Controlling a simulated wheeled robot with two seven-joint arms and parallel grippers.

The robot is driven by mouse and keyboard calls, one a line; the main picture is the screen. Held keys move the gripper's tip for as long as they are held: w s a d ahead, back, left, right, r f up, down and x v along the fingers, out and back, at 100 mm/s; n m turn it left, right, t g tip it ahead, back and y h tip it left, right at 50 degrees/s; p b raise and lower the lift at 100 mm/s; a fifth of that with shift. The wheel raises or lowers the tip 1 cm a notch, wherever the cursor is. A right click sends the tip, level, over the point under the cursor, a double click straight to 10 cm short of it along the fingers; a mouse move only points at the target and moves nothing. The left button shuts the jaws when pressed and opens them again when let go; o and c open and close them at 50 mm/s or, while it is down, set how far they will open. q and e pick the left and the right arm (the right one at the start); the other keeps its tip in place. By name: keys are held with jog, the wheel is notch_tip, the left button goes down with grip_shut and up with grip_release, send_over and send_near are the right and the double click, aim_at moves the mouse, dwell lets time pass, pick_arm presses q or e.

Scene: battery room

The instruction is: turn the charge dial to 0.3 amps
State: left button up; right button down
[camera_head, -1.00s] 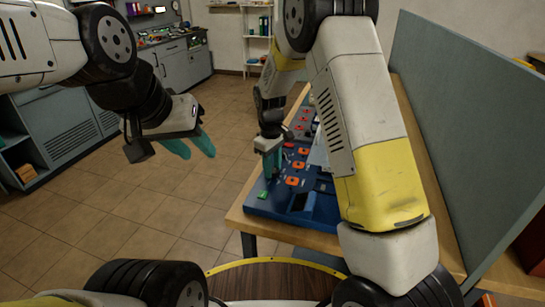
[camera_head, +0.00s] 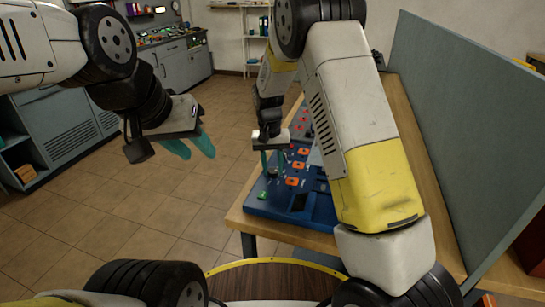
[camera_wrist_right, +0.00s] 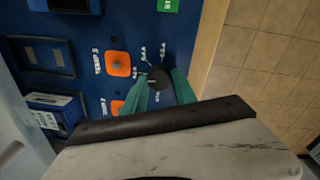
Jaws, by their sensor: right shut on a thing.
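The charge dial (camera_wrist_right: 158,78) is a small dark round knob on a blue panel (camera_wrist_right: 65,22), with small white amp markings beside it that are too blurred to read surely. My right gripper (camera_wrist_right: 161,82) has its teal fingers on either side of the dial and is shut on it. In the head view, my right gripper (camera_head: 276,162) points down at the near left part of the panel, and the dial is hidden there. The dial's pointer direction is not clear. My left gripper (camera_head: 191,147) hangs open and empty over the floor at left.
Floor at left is free.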

aim_at(271, 169)
jog(key=shift+w+m, duration=0.1)
jog(key=shift+m, duration=0.5)
jog(key=c, duration=1)
grip_release()
jog(key=r, duration=0.6)
jog(key=shift+a+r, duration=0.25)
jog(key=shift+r, duration=0.7)
